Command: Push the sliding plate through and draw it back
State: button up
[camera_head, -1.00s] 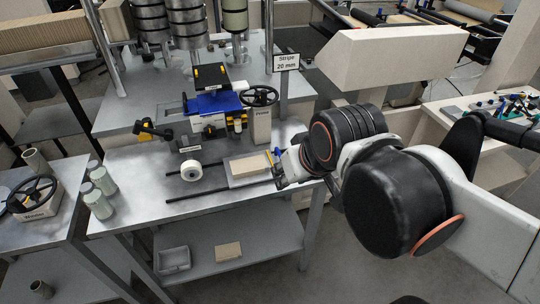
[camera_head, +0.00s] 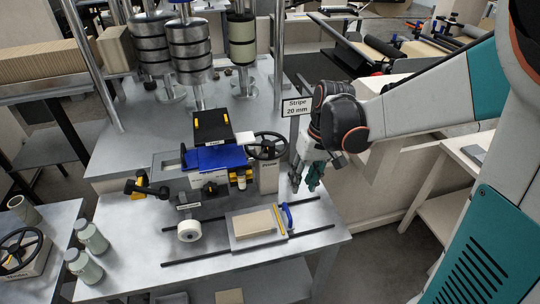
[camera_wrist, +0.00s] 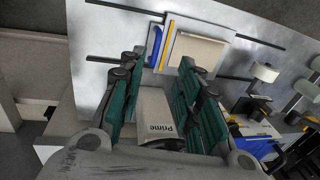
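The sliding plate (camera_head: 239,240) is a flat grey plate with a tan block (camera_head: 255,223) on it, lying between two dark rails (camera_head: 199,262). A yellow strip (camera_head: 279,220) and an upright blue handle (camera_head: 287,216) are at its right end. The wrist view also shows the blue handle (camera_wrist: 155,46) and the tan block (camera_wrist: 196,49). My gripper (camera_head: 306,182) is above the table's right side, behind and right of the handle and apart from it. Its teal fingers are spread and empty in the wrist view (camera_wrist: 162,68).
A white tape roll (camera_head: 190,231) stands left of the plate. Behind are a blue-and-black machine head (camera_head: 214,155) and a white "Prime" box (camera_wrist: 156,116) with a black handwheel (camera_head: 267,147), close to my gripper. A "Stripe 20 mm" sign (camera_head: 297,107) stands behind my gripper.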

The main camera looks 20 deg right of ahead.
aim_at(290, 215)
jog(key=f+b, duration=0.1)
jog(key=f, duration=0.3)
jog(key=a+f+b, duration=0.1)
jog(key=f, duration=0.4)
jog(key=a+f+b, duration=0.1)
jog(key=f+b, duration=0.1)
jog(key=f, duration=0.3)
jog(key=shift+w+a, duration=0.2)
jog(key=shift+w, duration=0.15)
grip_shut()
